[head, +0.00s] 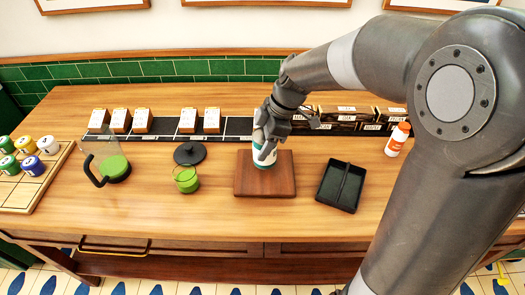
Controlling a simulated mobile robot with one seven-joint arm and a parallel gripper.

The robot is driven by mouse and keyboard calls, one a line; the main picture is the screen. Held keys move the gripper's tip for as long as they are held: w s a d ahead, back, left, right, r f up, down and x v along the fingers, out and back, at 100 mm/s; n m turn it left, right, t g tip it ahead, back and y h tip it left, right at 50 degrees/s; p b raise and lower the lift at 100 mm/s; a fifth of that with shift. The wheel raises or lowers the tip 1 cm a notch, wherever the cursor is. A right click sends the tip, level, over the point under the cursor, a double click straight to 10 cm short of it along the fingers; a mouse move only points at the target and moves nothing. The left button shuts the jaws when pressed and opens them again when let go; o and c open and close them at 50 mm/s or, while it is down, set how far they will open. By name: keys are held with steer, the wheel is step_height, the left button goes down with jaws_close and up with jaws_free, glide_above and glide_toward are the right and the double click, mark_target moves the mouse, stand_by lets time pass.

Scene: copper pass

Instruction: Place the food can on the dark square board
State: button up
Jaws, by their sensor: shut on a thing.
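The food can (264,157), white and green, is upright in my gripper (266,143). My gripper comes down from above and is shut around the can's upper part, hiding some of it. The dark square board (265,188) is reddish brown and lies flat on the wooden counter. The can is over the back half of the board. I cannot tell whether its base touches the board or is slightly above it.
A black divided tray (326,190) lies right of the board. A green cup (187,181), a black lid (190,153) and a glass jug (113,165) stand left. An orange-and-white bottle (398,139) stands right. Boxes (188,120) line the back; several small jars (32,166) sit far left.

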steer(key=shift+f, duration=1.85)
steer(key=shift+f, duration=0.15)
steer(key=o, duration=1.3)
steer(key=s+v, duration=0.1)
steer(key=v, duration=1.1)
steer(key=s+d+r+m+t+h, duration=0.1)
steer(key=s+d+m+t+h, duration=0.1)
steer(key=s+d+m, duration=0.3)
steer(key=s+d+r+m+t+h, duration=0.1)
steer(key=s+d+m+t, duration=0.3)
steer(key=s+m, duration=0.8)
steer(key=d+m+h, duration=0.1)
steer(key=d+m, duration=0.1)
steer(key=shift+s+m, duration=0.25)
steer(key=shift+m, duration=0.15)
